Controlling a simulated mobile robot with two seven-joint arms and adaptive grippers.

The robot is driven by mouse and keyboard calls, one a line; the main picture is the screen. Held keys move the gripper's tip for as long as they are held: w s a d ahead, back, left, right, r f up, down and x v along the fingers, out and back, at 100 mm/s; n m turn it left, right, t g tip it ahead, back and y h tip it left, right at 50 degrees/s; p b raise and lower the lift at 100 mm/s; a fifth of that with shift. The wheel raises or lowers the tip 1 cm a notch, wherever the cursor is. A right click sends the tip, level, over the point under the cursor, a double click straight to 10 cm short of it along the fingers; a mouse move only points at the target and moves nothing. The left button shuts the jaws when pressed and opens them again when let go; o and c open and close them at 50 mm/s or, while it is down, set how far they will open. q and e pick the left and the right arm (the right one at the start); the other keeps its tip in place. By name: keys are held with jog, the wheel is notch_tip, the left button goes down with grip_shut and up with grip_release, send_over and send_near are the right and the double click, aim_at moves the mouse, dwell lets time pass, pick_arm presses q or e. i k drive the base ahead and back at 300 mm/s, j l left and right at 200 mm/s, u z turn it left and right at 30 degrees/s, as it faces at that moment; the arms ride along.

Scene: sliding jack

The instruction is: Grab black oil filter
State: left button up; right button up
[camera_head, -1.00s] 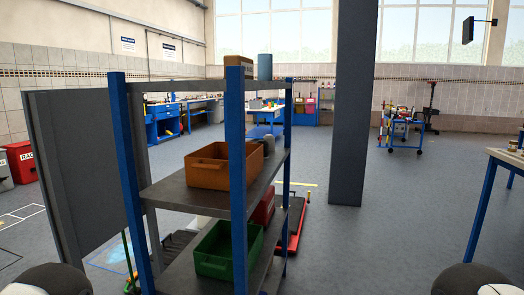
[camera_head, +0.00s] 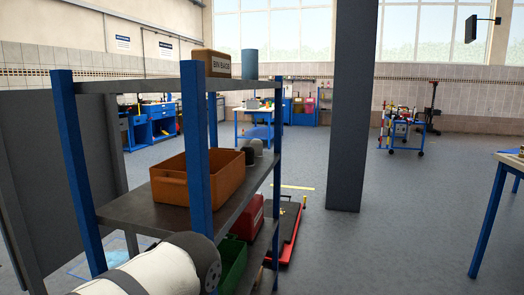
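Two small cylinders stand close together on the middle shelf (camera_head: 133,212), just behind the right end of an orange bin. The nearer one is dark, probably the black oil filter (camera_head: 249,157). The other, a grey cylinder (camera_head: 257,145), stands right behind it. Their lower parts are partly hidden by the bin, and details are too small to tell. A white and grey link of my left arm shows at the bottom left, in front of the shelving. Neither gripper shows in the head view.
Blue shelf posts (camera_head: 196,150) stand between me and the shelf. The orange bin (camera_head: 198,178) fills much of it. Below are a green bin (camera_head: 233,262) and a red box (camera_head: 248,219).

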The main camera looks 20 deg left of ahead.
aim_at(250, 152)
jog(key=i, duration=2.45)
jog(key=i+l+u, duration=0.1)
jog(key=i+u, duration=0.15)
jog(key=i, duration=0.3)
jog(key=i+l+u, duration=0.25)
jog(key=i, duration=0.3)
jog(key=i+l+u, duration=0.25)
jog(key=i, duration=0.25)
jog(key=i+l+u, duration=0.25)
jog(key=i, duration=0.25)
jog(key=l, duration=0.1)
